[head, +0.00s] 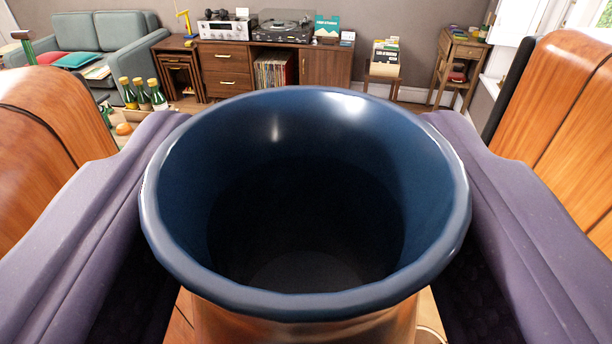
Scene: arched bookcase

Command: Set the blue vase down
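The blue vase (305,100) fills the middle of the head view, with its round blue mouth tilted toward the camera and its dark inside showing. A coppery, shiny outer wall shows below the rim. My gripper (305,215) has one purple-grey finger on each side of the vase, and both meet its sides. It is shut on the vase. The vase's base and whatever lies under it are hidden.
Across the room are a wooden sideboard (225,70) with audio gear, a grey-green sofa (75,42) and a small wooden side table (460,48). Bottles (142,95) stand in a crate at left. Floor shows in front of the sideboard.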

